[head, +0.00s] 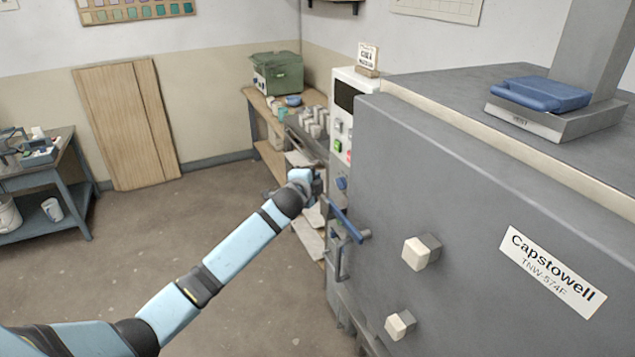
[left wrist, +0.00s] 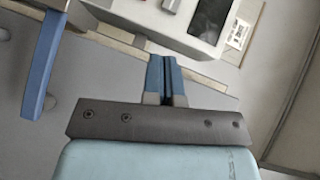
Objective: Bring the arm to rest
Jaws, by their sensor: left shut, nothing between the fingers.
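My left arm (head: 235,245) reaches from the lower left of the head view toward the front of the grey kiln (head: 455,190). My left gripper (head: 318,183) is at its far end, by the control panel side of the kiln and partly hidden by the wrist. In the left wrist view the two blue fingers (left wrist: 165,75) are together with nothing between them. A blue bar handle (head: 345,218) on the kiln front is just below and right of the gripper. In the left wrist view a blue bar (left wrist: 42,65) stands apart, left of the fingers. My right gripper is not in view.
The kiln control panel (head: 342,130) is beyond the gripper. A bench (head: 262,107) with a green box (head: 277,73) stands at the back. The floor (head: 120,255) on the left is open.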

